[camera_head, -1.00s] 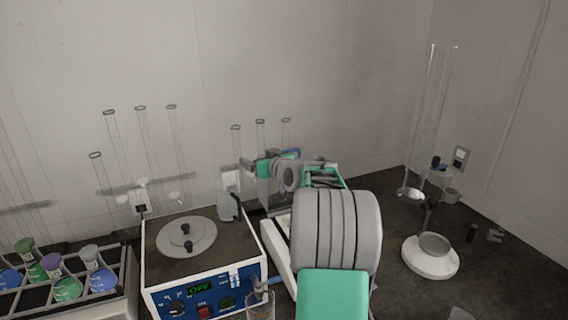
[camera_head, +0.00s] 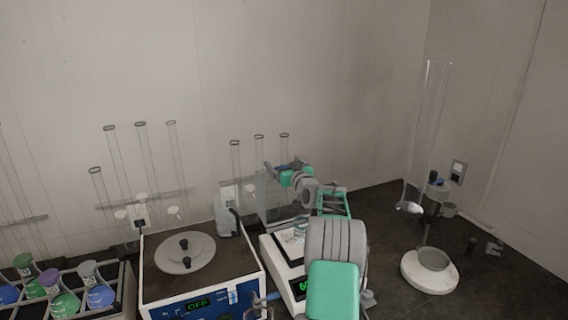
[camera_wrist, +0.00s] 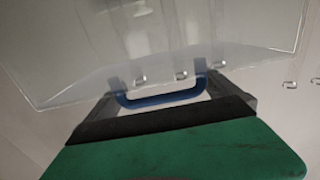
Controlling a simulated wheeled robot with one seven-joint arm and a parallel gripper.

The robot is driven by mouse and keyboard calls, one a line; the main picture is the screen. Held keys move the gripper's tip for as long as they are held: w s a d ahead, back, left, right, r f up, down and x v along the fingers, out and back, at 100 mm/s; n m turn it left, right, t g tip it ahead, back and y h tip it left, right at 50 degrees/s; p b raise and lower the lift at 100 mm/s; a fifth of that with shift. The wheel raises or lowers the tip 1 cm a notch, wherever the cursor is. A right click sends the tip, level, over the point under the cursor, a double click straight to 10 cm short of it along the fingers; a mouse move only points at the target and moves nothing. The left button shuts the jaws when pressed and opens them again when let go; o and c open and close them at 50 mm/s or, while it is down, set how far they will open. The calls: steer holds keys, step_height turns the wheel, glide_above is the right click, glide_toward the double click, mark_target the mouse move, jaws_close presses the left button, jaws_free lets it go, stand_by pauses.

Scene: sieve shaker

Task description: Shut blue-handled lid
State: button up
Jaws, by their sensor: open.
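The blue handle (camera_wrist: 160,98) is fixed to a clear lid (camera_wrist: 70,88) in the wrist view. It lies just ahead of my gripper (camera_wrist: 168,106), in line with the gap between the dark fingers. Whether the fingers touch it I cannot tell. In the head view my gripper (camera_head: 284,179) is open, close to the clear lid panel (camera_head: 271,176), which looks tilted up above a clear box (camera_head: 268,208). A bit of the blue handle (camera_head: 281,168) shows beside the fingers. My forearm hides part of the box's surroundings.
A white device with a green display (camera_head: 275,249) stands under my arm. Left of it is a device with a round plate (camera_head: 185,265) and a bottle (camera_head: 227,216). A flask rack (camera_head: 124,280) is at far left. Tall cylinders stand behind; a white-based stand (camera_head: 428,285) is right.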

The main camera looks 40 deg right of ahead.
steer(key=shift+c, duration=0.2)
steer(key=c, duration=1.8)
steer(key=shift+o, duration=0.2)
steer(key=shift+s+f+b, duration=0.1)
steer(key=shift+b, duration=0.2)
